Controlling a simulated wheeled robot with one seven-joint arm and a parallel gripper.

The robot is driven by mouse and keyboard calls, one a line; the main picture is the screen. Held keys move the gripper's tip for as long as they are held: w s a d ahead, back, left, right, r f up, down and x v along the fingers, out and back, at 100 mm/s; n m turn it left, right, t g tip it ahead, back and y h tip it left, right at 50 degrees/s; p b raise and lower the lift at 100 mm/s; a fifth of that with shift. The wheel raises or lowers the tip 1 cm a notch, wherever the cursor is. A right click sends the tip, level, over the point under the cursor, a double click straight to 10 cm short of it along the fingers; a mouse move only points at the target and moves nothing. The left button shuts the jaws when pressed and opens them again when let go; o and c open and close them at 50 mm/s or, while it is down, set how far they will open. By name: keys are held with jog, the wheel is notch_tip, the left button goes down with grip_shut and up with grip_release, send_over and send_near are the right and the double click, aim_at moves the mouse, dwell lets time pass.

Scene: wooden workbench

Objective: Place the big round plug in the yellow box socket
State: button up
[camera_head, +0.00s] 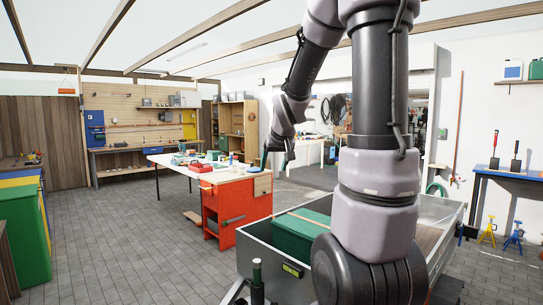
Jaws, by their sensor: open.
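My gripper (277,158) hangs at the end of my arm, pointing down near the right end of the orange workbench (236,213). It is small in this view; its jaws look apart, with nothing visible between them. Several small items, red (200,168) and green (213,155) among them, are clustered on the worktop to the left of my gripper. I cannot make out the big round plug or the yellow box socket among them at this size.
A white tabletop (168,160) adjoins the orange workbench. A metal trailer (262,262) with a green box (297,236) stands in front at right. Green and yellow bins (22,235) stand at far left. The paved floor (120,250) at left is clear.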

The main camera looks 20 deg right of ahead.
jog(key=s+a+r+y, duration=0.1)
jog(key=s+a+r, duration=0.1)
jog(key=s, duration=0.5)
jog(key=s+a+r+m+y, duration=0.1)
jog(key=s+a+r, duration=0.1)
jog(key=s+a, duration=0.3)
jog(key=s+a+r+g+y, duration=0.1)
jog(key=s+a+r, duration=0.2)
jog(key=s, duration=0.8)
jog(key=shift+a+m, duration=0.4)
jog(key=shift+a, duration=0.05)
